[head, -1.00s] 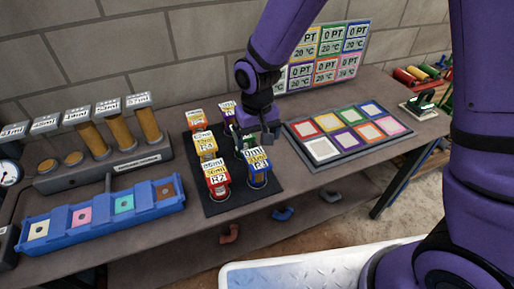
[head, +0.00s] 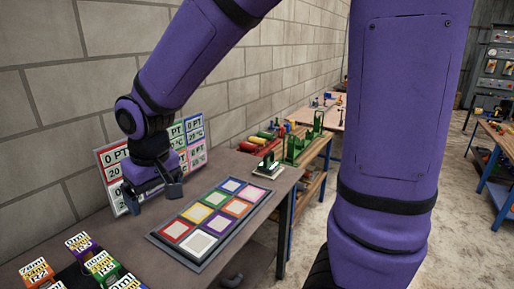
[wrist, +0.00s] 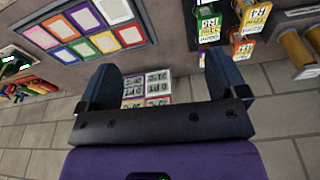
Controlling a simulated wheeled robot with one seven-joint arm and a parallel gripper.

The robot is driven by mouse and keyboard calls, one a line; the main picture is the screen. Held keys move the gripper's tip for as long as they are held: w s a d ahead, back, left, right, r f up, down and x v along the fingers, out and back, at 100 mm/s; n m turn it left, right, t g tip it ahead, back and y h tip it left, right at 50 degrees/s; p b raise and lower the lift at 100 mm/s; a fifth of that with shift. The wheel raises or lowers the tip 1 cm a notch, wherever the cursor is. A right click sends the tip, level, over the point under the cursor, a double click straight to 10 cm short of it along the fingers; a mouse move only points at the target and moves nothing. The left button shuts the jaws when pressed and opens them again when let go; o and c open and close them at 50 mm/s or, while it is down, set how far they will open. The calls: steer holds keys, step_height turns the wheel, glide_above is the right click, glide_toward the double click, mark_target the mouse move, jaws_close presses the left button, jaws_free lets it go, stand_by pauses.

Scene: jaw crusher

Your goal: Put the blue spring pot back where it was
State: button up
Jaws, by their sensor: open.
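My gripper (head: 160,192) is open and empty, above the bench just left of the colour-square tray (head: 160,246) and before the score board (head: 112,200). Several spring pots stand at the lower left of the head view, including a purple one (head: 80,243) and a green one (head: 103,265).
The tray's coloured squares carry no pots. A small green-and-white device (head: 268,168) stands at the bench's right end. A green vise-like tool (head: 300,148) and coloured cylinders are on a farther bench. A block wall runs behind.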

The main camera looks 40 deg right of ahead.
steer(key=s+d+r+m+t, duration=0.1)
steer(key=s+d+r, duration=0.5)
steer(key=s, duration=0.2)
steer(key=s+d+r+m+t, duration=0.1)
steer(key=s+d+r+t, duration=0.1)
steer(key=s+d+r, duration=0.3)
steer(key=s+d, duration=0.2)
steer(key=s, duration=0.1)
steer(key=shift+s+d+r, duration=0.25)
steer(key=shift+d+r, duration=0.05)
steer(key=shift+r, duration=0.05)
